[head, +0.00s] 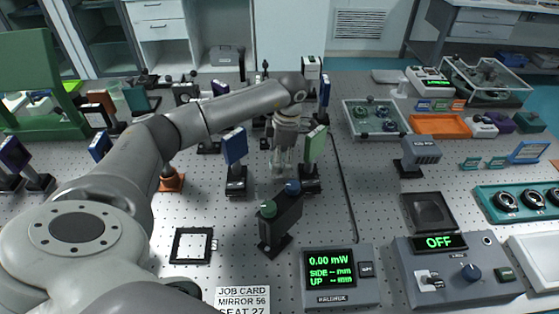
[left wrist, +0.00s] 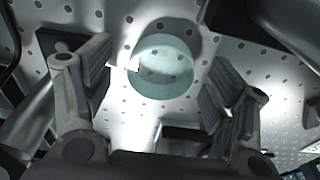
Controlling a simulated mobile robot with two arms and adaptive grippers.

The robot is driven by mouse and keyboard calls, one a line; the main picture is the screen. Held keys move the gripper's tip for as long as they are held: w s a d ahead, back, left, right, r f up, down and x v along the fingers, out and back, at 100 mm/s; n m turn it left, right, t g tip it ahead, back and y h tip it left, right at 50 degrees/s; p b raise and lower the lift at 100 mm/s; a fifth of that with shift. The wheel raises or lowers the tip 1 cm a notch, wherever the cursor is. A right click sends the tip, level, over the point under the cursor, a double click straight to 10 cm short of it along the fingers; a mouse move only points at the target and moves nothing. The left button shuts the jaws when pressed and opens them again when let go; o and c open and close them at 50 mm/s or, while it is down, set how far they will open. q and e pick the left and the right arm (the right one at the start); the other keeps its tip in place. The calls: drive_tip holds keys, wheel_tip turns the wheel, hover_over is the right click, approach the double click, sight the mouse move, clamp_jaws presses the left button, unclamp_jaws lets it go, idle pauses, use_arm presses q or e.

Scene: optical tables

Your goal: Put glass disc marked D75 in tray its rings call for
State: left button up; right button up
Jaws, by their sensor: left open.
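My left gripper (head: 284,165) points down over the middle of the perforated table, between upright optic mounts. In the left wrist view my left gripper (left wrist: 160,100) is open, its fingers spread wide. A clear, greenish round glass disc (left wrist: 165,68) shows between the fingers, with gaps on both sides. A small white tag (left wrist: 126,63) shows at its left edge; I cannot read D75 or any rings on it. I cannot tell how the disc is supported. In the head view the disc cannot be made out clearly. My right gripper is not in view.
Blue-faced (head: 235,147) and green-faced (head: 315,145) mounts stand close on either side of my gripper. A dark two-knob mount (head: 279,222) stands in front. A clear-walled tray (head: 350,128), an orange tray (head: 412,121) and a teal tray (head: 487,212) lie at right.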

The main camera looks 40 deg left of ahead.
use_arm(q)
drive_tip(key=c, duration=1.3)
drive_tip(key=shift+r, duration=0.1)
drive_tip(key=shift+r, duration=0.6)
drive_tip(key=shift+s+d+r+b, duration=0.35)
drive_tip(key=shift+s+d+r, duration=1)
drive_tip(key=shift+s+r, duration=0.6)
drive_tip(key=shift+s+d+r+b, duration=0.35)
drive_tip(key=shift+s+d+r, duration=1)
drive_tip(key=shift+s+r, duration=0.6)
drive_tip(key=shift+s+d+r+b, duration=0.35)
drive_tip(key=shift+s+d+r, duration=1)
drive_tip(key=shift+s+r, duration=0.55)
